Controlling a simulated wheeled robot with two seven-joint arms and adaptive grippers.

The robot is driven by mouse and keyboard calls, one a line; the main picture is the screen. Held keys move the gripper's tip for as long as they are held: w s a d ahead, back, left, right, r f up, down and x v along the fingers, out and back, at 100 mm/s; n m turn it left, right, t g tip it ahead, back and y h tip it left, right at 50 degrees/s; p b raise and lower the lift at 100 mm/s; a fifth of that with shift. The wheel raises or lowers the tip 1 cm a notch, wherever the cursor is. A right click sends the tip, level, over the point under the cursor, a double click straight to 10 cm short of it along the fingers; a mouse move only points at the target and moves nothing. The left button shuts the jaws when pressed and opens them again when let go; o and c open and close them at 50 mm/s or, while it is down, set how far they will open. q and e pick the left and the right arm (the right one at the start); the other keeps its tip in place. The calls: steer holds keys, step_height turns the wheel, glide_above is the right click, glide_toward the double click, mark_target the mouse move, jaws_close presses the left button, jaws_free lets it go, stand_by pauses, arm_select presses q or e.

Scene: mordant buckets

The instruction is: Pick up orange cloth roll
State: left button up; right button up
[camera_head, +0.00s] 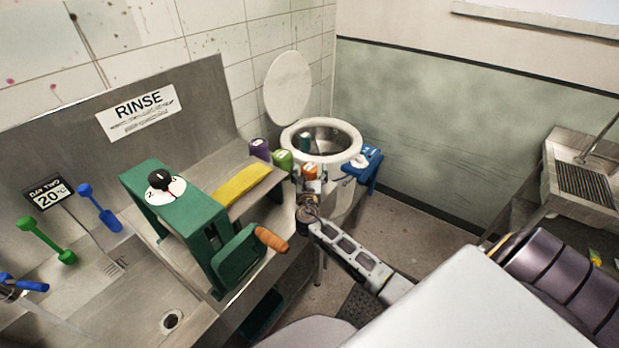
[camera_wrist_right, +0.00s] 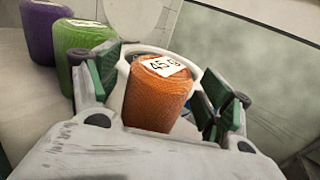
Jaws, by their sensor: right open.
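The orange cloth roll (camera_head: 310,170) stands upright at the right end of the steel counter, with a white label on top. In the right wrist view the orange cloth roll (camera_wrist_right: 157,98) sits between the two green-padded fingers of my right gripper (camera_wrist_right: 160,95), which is open with a gap beside the roll. In the head view my right gripper (camera_head: 307,187) is at the roll and partly hides it. My left gripper is not in view.
A green roll (camera_head: 283,160) and a purple roll (camera_head: 260,148) stand close to the left of the orange one. A round white-rimmed bucket (camera_head: 357,146) is just behind.

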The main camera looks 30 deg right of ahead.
stand_by(0.3)
steer(key=c, duration=1.2)
steer(key=shift+r, duration=0.15)
steer(key=shift+r+p, duration=0.3)
steer(key=shift+r, duration=4.6)
steer(key=shift+s+f, duration=0.1)
steer(key=shift+s, duration=0.05)
